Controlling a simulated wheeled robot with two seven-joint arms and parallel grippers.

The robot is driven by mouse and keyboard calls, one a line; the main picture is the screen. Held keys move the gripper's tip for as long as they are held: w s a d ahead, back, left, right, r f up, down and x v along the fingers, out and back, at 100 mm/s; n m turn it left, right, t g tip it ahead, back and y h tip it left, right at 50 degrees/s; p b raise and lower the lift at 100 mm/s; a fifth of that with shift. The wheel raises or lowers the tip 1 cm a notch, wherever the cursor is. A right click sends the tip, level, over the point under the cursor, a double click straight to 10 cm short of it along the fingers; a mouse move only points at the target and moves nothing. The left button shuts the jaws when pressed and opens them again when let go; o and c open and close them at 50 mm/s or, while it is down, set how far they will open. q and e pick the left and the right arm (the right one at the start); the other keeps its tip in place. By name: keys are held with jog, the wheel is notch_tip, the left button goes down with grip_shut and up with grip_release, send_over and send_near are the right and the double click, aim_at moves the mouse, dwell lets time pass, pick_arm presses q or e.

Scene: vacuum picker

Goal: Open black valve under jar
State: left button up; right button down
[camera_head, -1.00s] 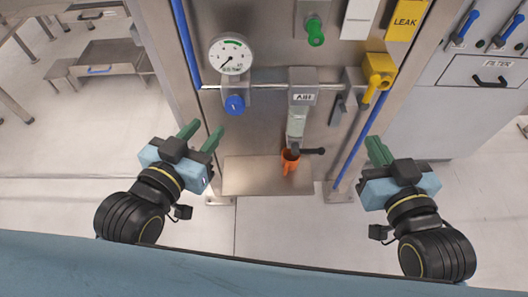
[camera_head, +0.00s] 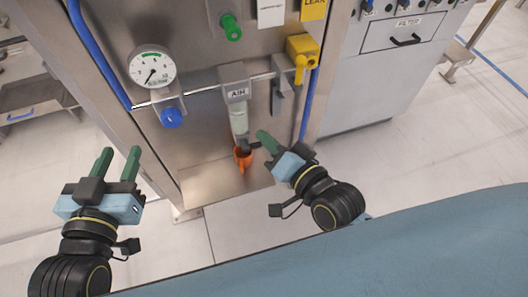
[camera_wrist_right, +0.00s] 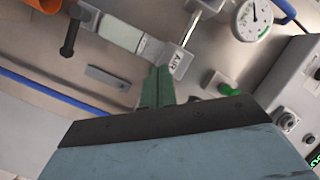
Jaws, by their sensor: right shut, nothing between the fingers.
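The clear jar (camera_head: 238,121) hangs under the grey AIR block (camera_head: 235,88) on the panel. The black valve (camera_head: 254,146) is at the jar's bottom, its handle sticking out to the right; in the right wrist view the handle (camera_wrist_right: 70,38) is seen beside the jar (camera_wrist_right: 119,32). An orange cup (camera_head: 243,160) is below the valve. My right gripper (camera_head: 265,138) is shut and empty, its fingertips close to the handle's end in the head view; the wrist view shows the fingers (camera_wrist_right: 157,88) apart from the handle. My left gripper (camera_head: 119,162) is open and empty, away to the left.
A gauge (camera_head: 153,68) and blue knob (camera_head: 171,117) are left of the jar. A yellow valve (camera_head: 302,52) and a grey lever (camera_head: 280,95) are to its right. A blue pipe (camera_head: 311,95) runs along the panel's right side. The steel shelf (camera_head: 207,184) is below.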

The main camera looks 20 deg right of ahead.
notch_tip(320, 180, down, 6)
jog(key=a+m, duration=0.2)
jog(key=m, duration=0.6)
jog(key=m+h, duration=0.5)
jog(key=m, duration=1.7)
send_near(257, 143)
notch_tip(257, 143, down, 7)
jog(key=s+d, duration=0.1)
jog(key=s, duration=0.1)
pick_arm(q)
jog(key=shift+d+r+t+h, duration=0.2)
jog(key=shift+r+t, duration=0.2)
jog(key=shift+r, duration=0.25)
jog(key=shift+d+r+t+h, duration=0.2)
jog(key=shift+r+t, duration=0.2)
jog(key=shift+r, duration=0.2)
pick_arm(e)
jog(key=shift+w+d+f+t, duration=0.15)
jog(key=shift+w+t, duration=0.1)
jog(key=shift+t, duration=0.15)
